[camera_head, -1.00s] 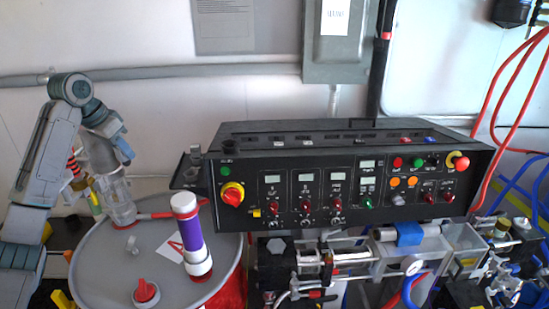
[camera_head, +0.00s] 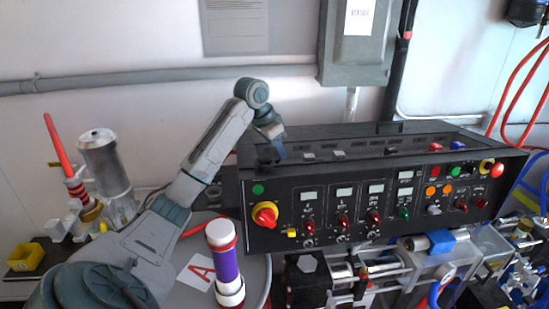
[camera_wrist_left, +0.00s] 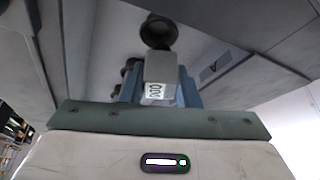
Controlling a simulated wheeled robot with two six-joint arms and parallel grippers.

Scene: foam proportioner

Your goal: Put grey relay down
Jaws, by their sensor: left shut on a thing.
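My left gripper (camera_head: 274,148) is over the left end of the top of the black control console (camera_head: 345,205). In the left wrist view the gripper (camera_wrist_left: 158,88) has its bluish fingers shut on a light grey relay (camera_wrist_left: 160,68) with a small white label. In the head view I cannot clearly make out the held relay behind the fingers. The console's top has a row of slots, with small grey, red and blue pieces along it. Whether the held relay touches the console I cannot tell. My right gripper is not in view.
A grey drum lid with a white card (camera_head: 198,272) and a purple-and-white cylinder (camera_head: 225,262) lies below my left arm. A metal canister (camera_head: 105,165) and a red stick (camera_head: 56,140) stand at the left. A grey electrical box (camera_head: 358,45) is on the wall behind.

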